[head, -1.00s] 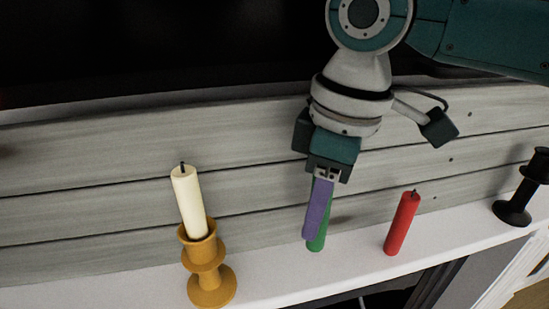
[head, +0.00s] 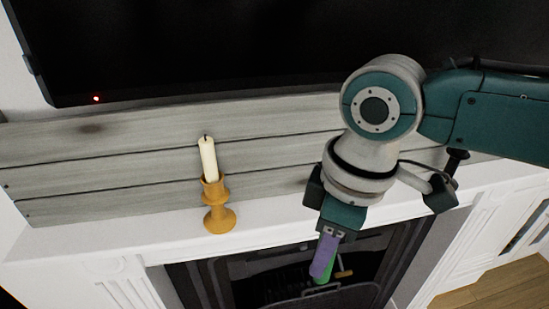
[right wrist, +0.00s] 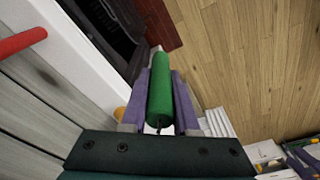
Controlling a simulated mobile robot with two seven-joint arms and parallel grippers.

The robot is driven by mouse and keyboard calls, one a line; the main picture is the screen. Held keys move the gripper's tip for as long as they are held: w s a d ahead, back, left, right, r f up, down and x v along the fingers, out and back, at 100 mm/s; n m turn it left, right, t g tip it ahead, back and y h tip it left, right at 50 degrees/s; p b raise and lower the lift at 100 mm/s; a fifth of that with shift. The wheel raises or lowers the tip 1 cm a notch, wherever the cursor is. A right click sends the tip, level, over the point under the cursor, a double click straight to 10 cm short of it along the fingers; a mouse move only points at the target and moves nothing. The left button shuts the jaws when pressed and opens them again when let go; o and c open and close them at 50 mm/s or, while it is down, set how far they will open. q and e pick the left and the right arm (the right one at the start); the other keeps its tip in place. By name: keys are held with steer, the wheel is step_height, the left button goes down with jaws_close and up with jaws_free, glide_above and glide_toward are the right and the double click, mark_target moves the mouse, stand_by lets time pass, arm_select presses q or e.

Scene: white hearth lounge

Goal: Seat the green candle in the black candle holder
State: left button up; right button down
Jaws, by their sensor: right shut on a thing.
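My right gripper (head: 324,254) is shut on the green candle (head: 321,279), which shows only in part behind the purple fingers in the head view. In the right wrist view the green candle (right wrist: 160,95) lies lengthwise between the two fingers, its wick end towards the wrist. The gripper and candle are out in front of the mantel, with the fireplace opening behind them. The black candle holder (head: 455,158) stands on the mantel at the right, mostly hidden behind my right arm. My left gripper is not in view.
A cream candle (head: 208,158) sits in an ochre holder (head: 218,216) on the white mantel (head: 110,235). A red candle (right wrist: 22,42) shows in the right wrist view. A dark screen (head: 220,50) hangs above. Wooden floor (right wrist: 250,70) lies in front.

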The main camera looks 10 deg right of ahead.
steer(key=s+d+r+m+p, duration=0.1)
steer(key=r+m+p, duration=0.2)
steer(key=r, duration=1)
steer(key=s+d+r+m+p, duration=0.1)
steer(key=r+m+p, duration=0.3)
steer(key=r, duration=1)
steer(key=s+d+r+m+h+p, duration=0.1)
steer(key=s+d+r+m+p, duration=0.1)
steer(key=r+p, duration=0.7)
step_height(320, 180, up, 4)
steer(key=shift+d+r+m+t, duration=0.3)
steer(key=shift+d+m, duration=0.3)
steer(key=shift+m, duration=0.5)
